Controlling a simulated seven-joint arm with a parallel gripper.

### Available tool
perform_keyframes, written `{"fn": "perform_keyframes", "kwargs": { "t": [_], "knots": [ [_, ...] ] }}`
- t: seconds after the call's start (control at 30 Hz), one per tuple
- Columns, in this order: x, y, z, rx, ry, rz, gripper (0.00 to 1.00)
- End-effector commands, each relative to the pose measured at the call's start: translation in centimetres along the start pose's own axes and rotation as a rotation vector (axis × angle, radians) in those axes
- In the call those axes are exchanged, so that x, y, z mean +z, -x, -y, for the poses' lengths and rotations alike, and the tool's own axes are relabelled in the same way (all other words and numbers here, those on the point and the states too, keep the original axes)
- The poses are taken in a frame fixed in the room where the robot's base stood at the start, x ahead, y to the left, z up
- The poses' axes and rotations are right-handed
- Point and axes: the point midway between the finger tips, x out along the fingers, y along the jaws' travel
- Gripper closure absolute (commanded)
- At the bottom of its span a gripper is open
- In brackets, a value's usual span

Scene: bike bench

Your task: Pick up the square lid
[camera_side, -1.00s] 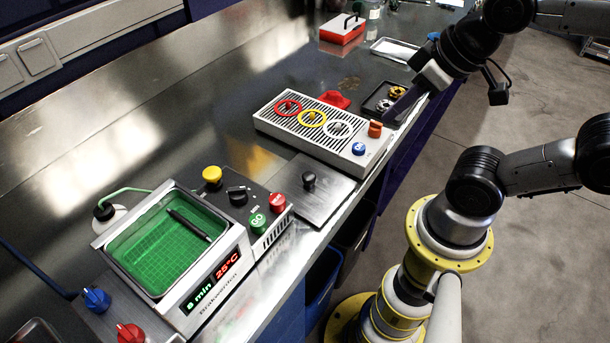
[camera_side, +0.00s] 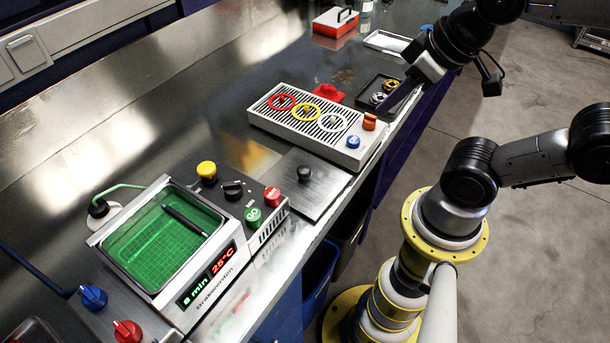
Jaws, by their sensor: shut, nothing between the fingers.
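The square lid (camera_side: 320,198) is a flat grey metal plate with a round black knob (camera_side: 304,173) in its middle. It lies flat on the bench, beside the green-filled bath and in front of the slotted tray. My gripper (camera_side: 389,112) is at the upper right, over the bench's right edge beside a small black tray. It is well away from the lid, shut and empty. The fingertips show only as a narrow dark shape.
The bath (camera_side: 165,238) holds green liquid and a dark pen-like object (camera_side: 185,220). Red (camera_side: 272,195), green and yellow (camera_side: 207,170) buttons stand beside it. The slotted tray (camera_side: 262,120) carries coloured rings. The black tray (camera_side: 366,88) holds small round parts.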

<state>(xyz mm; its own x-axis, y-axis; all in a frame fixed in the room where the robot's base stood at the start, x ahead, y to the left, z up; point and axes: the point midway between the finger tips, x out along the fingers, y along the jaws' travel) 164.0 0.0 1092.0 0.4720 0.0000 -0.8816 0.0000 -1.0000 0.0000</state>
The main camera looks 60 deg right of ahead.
Motion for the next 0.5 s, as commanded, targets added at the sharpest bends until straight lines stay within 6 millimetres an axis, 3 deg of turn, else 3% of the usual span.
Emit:
{"fn": "perform_keyframes", "kwargs": {
  "t": [0.17,0.5],
  "knots": [
    [0.00,0.00,0.00,0.000,0.000,0.000,0.98],
    [0.00,0.00,0.00,0.000,0.000,0.000,0.37]
  ]
}}
